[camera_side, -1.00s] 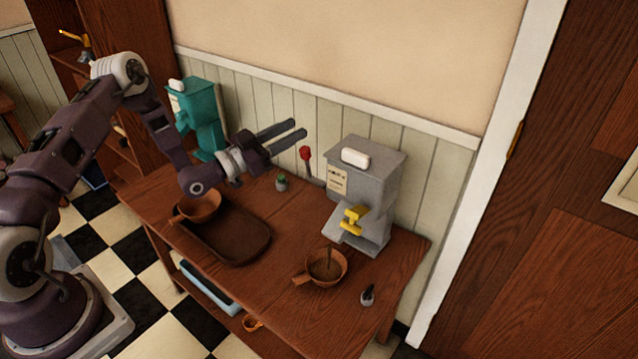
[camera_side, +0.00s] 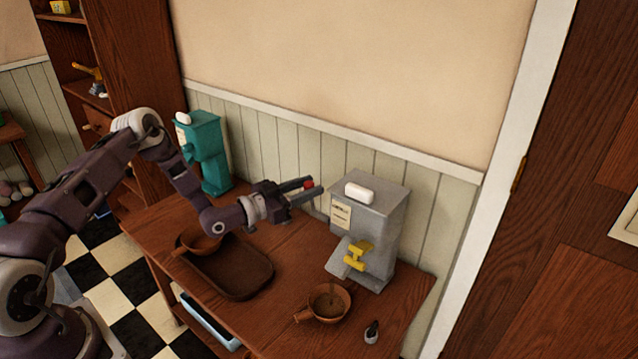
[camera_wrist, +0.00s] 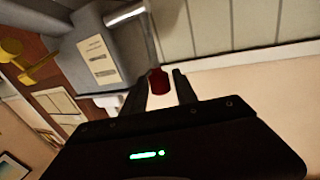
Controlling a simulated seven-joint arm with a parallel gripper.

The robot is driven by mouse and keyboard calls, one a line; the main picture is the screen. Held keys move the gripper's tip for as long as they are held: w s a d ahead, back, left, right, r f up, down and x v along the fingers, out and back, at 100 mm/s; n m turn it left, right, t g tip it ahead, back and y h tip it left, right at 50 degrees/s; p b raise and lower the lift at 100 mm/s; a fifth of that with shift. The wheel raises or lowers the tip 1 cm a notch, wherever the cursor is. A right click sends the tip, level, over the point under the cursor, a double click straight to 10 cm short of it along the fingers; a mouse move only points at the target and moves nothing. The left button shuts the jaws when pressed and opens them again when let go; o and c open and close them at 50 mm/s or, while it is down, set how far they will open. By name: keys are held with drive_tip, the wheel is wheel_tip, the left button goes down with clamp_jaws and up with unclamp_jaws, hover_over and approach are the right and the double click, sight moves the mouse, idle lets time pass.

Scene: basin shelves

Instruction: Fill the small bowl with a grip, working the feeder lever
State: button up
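The grey feeder (camera_side: 378,225) has a yellow spout part (camera_side: 356,256) at its front. Its lever ends in a red knob (camera_side: 308,184) on the feeder's left side; the knob also shows in the wrist view (camera_wrist: 158,82). My gripper (camera_side: 312,187) is open, with its fingers on either side of the knob; in the wrist view, narrow gaps seem to show beside it. A brown bowl with a grip (camera_side: 327,303) sits below the spout, with brown contents or shading inside. Another brown bowl with a grip (camera_side: 197,241) is at the tray's far-left end.
A dark brown tray (camera_side: 262,281) lies on the wooden table (camera_side: 285,318). A teal machine (camera_side: 207,153) stands at the back left. A small dark bottle-like item (camera_side: 371,333) is near the right front corner. Bare table lies between tray and front bowl.

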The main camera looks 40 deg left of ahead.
drive_tip(key=x, duration=0.3)
drive_tip(key=shift+w+d, duration=0.1)
drive_tip(key=shift+w, duration=0.15)
drive_tip(key=shift+c, duration=0.4)
clamp_jaws()
idle(0.8)
